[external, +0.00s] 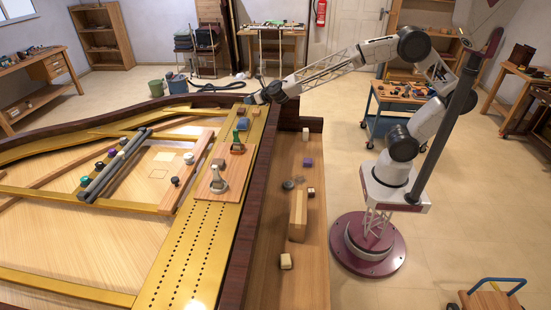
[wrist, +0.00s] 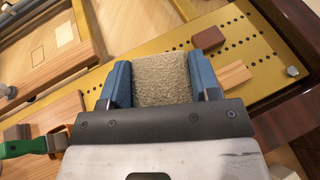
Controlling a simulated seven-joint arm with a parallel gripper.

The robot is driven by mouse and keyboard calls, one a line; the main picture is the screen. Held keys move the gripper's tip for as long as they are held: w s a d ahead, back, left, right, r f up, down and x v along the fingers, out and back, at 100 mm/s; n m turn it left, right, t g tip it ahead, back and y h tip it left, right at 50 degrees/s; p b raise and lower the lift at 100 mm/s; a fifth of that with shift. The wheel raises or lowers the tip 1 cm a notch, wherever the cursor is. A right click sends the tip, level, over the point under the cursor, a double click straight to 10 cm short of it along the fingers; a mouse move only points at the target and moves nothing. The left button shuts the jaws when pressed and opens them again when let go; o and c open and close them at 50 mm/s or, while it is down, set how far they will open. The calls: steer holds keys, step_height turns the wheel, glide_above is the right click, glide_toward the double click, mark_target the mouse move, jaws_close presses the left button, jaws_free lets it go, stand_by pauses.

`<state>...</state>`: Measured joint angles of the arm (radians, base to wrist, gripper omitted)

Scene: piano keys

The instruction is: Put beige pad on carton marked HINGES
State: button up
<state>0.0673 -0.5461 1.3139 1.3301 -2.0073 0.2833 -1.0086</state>
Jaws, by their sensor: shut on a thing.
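My gripper (wrist: 158,88) has its two blue fingers shut on the beige pad (wrist: 160,75), a rough-textured piece that fills the gap between them. In the wrist view the pad is above the gold perforated plate. I cannot read HINGES on anything. Small boxes lie on the wooden ledge, among them a pale one (external: 286,261) and another at the far end (external: 305,134), but their labels are not legible.
The gold plate (external: 180,262) carries a wooden board (external: 215,187) with metal pieces and a green-handled tool (wrist: 22,148). A brown block (wrist: 208,38) and a wooden block (wrist: 235,75) lie near my gripper. A long wooden block (external: 298,215) stands on the ledge (external: 290,292).

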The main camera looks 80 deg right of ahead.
steer(key=shift+s+a+f, duration=0.15)
steer(key=shift+a+f, duration=0.05)
steer(key=shift+a, duration=0.15)
steer(key=s+a+f+m+h, duration=0.1)
steer(key=s+a, duration=0.1)
steer(key=a, duration=0.8)
steer(key=s+a+f+m+g+h, duration=0.1)
steer(key=s+a+f, duration=0.1)
steer(key=a, duration=0.9)
steer(key=s+a+f+m+h, duration=0.1)
steer(key=s+a, duration=0.3)
steer(key=a, duration=0.6)
steer(key=shift+s+a+f+g, duration=0.1)
steer(key=shift+a+f+g, duration=0.1)
steer(key=shift+f, duration=0.15)
steer(key=shift+s+a+f+g, duration=0.1)
steer(key=shift+f+g, duration=0.1)
steer(key=shift+f, duration=0.15)
steer(key=s+a+f, duration=0.3)
steer(key=s+a, duration=0.8)
steer(key=a, duration=0.2)
steer(key=n+t+y, duration=0.2)
steer(key=n+y, duration=0.1)
glide_above(299, 206)
step_height(299, 206, down, 5)
steer(key=shift+f, duration=0.15)
steer(key=shift+f, duration=0.1)
steer(key=shift+f+m+h, duration=0.3)
steer(key=shift+f+h, duration=0.1)
steer(key=shift+f, duration=1.5)
